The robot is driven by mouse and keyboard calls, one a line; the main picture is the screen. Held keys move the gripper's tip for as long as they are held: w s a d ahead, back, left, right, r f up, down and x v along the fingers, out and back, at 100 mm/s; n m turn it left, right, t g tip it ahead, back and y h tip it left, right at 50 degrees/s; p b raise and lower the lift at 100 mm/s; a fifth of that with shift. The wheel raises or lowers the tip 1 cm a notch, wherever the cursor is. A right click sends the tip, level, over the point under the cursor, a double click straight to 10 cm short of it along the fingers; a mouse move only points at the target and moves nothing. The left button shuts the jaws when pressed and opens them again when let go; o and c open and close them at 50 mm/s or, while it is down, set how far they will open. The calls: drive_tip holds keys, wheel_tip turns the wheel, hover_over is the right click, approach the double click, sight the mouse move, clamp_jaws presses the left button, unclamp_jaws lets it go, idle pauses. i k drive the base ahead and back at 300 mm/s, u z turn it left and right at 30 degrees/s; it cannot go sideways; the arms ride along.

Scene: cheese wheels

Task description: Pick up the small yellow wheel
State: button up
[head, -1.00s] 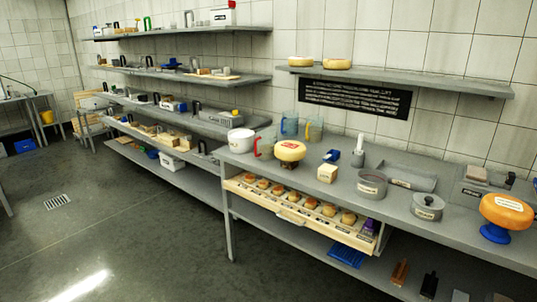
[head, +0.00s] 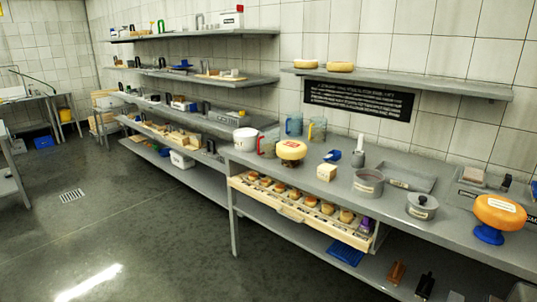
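Several cheese wheels are in the head view; which one is the small yellow wheel I cannot tell for certain. A yellow wheel with a red label (head: 291,149) sits on a dark stand on the counter. Two pale yellow wheels rest on the wall shelf, a left one (head: 306,64) and a right one (head: 340,67). Several small round yellow-orange pieces (head: 326,208) lie in a row in the open wooden drawer (head: 292,215) under the counter. A larger orange wheel (head: 500,212) sits on a blue stand at the right. My gripper is not in view.
The grey counter (head: 305,183) also holds a white pot (head: 245,139), jugs (head: 294,124), a pale block (head: 326,172), a round grey tin (head: 368,183) and a lidded pot (head: 422,205). The drawer juts out over a lower shelf. The floor (head: 130,230) in front is clear.

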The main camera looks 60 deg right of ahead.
sight(292, 150)
drive_tip(key=u, duration=0.05)
drive_tip(key=k, duration=0.2)
drive_tip(key=u, duration=1.65)
drive_tip(key=k, duration=0.55)
drive_tip(key=z, duration=0.5)
drive_tip(key=k, duration=0.8)
drive_tip(key=z, duration=0.95)
drive_tip(key=i, duration=1.55)
drive_tip(key=z, duration=0.1)
